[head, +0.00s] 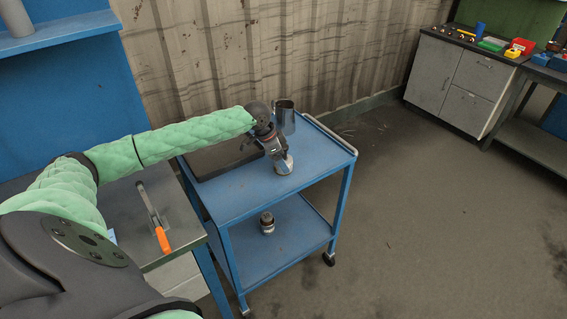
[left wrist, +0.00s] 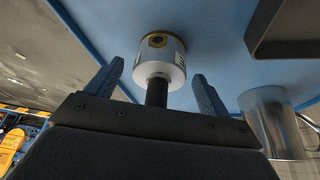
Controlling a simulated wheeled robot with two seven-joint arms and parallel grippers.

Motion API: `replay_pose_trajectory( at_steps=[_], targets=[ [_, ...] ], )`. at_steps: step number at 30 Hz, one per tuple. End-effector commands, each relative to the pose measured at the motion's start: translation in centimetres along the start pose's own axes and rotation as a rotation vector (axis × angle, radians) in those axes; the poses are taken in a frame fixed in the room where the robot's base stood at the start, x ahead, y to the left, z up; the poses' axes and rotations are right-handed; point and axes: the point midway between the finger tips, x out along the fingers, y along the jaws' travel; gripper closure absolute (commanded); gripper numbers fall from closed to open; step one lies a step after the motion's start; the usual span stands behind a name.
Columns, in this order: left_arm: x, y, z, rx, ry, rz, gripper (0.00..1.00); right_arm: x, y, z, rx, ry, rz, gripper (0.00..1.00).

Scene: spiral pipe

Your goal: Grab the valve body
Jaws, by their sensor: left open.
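The valve body, a short silver cylinder (head: 284,166), stands on the top shelf of the blue cart (head: 310,172). In the left wrist view the valve body (left wrist: 160,62) shows a brass-coloured hexagonal fitting and a dark stem pointing toward my gripper. My left gripper (head: 278,153) is just above it in the head view. In the left wrist view the two fingers of my left gripper (left wrist: 158,70) are spread apart, one on each side of the stem and cylinder, with visible gaps. My right gripper is not in view.
A metal cup (head: 284,117) stands behind my left gripper, and shows at right in the wrist view (left wrist: 268,125). A dark tray (head: 212,160) lies on the cart's left. A small metal part (head: 267,222) stands on the lower shelf. An orange-handled tool (head: 154,218) lies on the bench.

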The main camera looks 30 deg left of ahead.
Motion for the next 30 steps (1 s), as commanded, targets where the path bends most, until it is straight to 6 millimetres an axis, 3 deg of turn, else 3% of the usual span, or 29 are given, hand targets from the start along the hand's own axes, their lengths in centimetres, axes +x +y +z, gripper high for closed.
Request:
replay_pose_trajectory(
  at_steps=[11,21,30],
  targets=[
    [0.81,-0.01,0.00,0.001,0.001,-0.001,0.19,0.93,0.04,0.02,0.000,0.000,0.000,0.64],
    [0.78,-0.01,-0.01,0.001,0.001,-0.001,0.82,0.89,0.02,0.09,-0.001,-0.001,0.000,0.64],
    [0.59,-0.05,-0.11,0.001,0.002,-0.002,0.82,0.75,0.03,0.04,-0.001,0.001,0.001,0.64]
  ],
)
